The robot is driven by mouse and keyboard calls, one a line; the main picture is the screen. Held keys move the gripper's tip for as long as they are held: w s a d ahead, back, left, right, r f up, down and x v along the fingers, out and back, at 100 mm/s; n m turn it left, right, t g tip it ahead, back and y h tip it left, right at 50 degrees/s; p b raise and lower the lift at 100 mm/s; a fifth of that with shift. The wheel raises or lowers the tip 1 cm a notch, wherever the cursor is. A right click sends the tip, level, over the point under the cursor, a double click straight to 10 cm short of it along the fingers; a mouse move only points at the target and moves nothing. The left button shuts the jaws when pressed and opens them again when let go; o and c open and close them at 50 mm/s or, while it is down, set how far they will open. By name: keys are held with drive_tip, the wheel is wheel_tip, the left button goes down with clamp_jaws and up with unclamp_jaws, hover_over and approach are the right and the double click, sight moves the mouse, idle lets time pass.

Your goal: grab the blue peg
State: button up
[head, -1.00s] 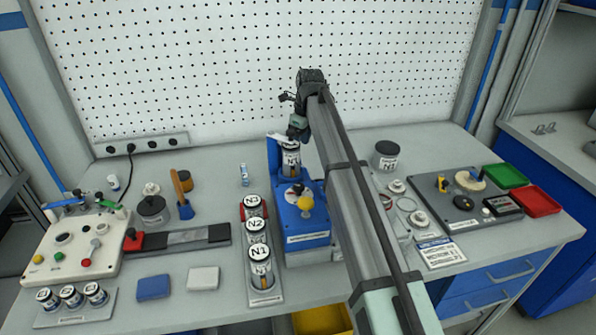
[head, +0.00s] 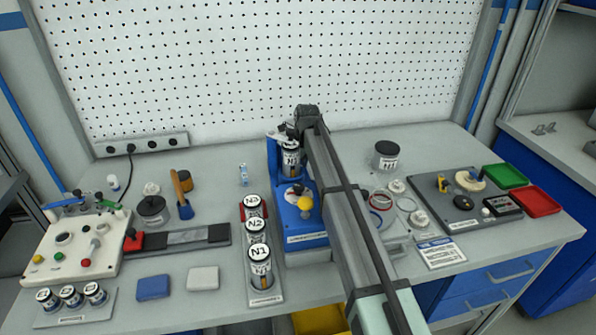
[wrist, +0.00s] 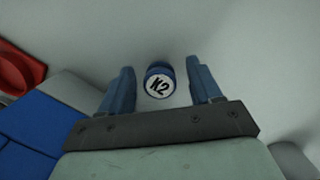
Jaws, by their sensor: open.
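A blue peg (wrist: 159,82) with a white top marked K2 shows in the wrist view, upright on a pale grey surface. My gripper (wrist: 158,66) is open, with one finger on each side of the peg and a visible gap on both sides. Whether the fingertips are level with the peg or above it, I cannot tell. In the head view my gripper is mostly hidden by my arm near the back of the blue fixture, and I cannot make out the K2 peg there.
The blue fixture (head: 306,226) holds a jar (head: 291,161) close to my arm. A rack (head: 265,296) of numbered jars stands to its left. A small bottle (head: 244,174) stands behind the rack. A dark-lidded jar (head: 386,155) stands right of my arm.

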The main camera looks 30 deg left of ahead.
drive_tip(key=c, duration=1.1)
drive_tip(key=shift+c, duration=0.2)
drive_tip(key=shift+r, duration=0.1)
